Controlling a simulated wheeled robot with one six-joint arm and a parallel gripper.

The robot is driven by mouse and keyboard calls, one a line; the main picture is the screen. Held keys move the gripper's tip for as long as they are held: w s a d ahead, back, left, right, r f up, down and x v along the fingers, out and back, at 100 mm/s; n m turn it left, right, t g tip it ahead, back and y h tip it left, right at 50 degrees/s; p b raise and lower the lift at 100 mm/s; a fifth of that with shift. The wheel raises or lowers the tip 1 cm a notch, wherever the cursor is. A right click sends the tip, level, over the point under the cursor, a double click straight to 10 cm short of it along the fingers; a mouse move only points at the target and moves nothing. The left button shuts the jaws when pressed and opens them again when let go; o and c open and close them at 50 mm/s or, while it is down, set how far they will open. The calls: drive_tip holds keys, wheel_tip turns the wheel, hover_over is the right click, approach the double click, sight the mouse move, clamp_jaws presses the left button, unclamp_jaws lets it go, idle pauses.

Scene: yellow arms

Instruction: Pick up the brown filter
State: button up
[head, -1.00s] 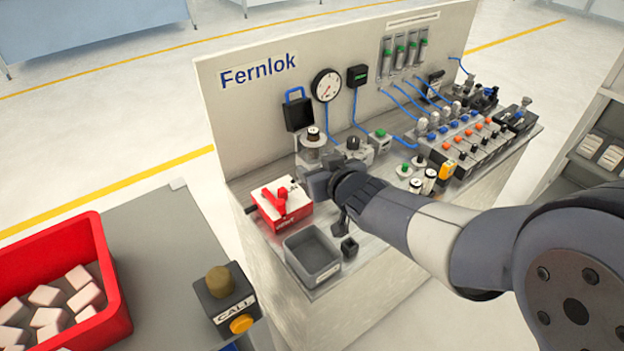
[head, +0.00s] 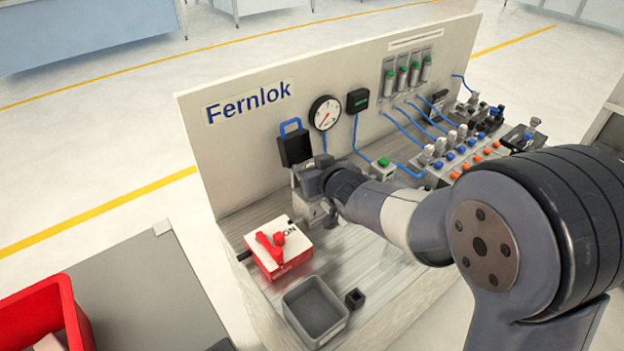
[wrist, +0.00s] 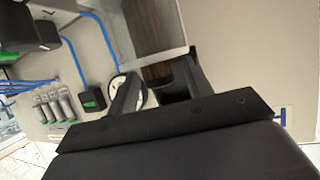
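A brown part lies between the two dark fingers of my gripper (wrist: 158,78). The right finger looks close against it; whether both fingers touch it is unclear. In the head view my gripper (head: 308,182) is over the back left of the bench, in front of the white panel. There the filter is hidden behind my gripper and wrist.
A red-and-white box (head: 278,250) with a red handle and a grey bin (head: 316,308) stand on the bench (head: 225,222) near my gripper. The panel (head: 240,150) carries a gauge (head: 324,113). A red crate (head: 35,315) is at lower left.

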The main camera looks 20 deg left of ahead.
drive_tip(key=c, duration=0.9)
drive_tip(key=shift+r, duration=0.15)
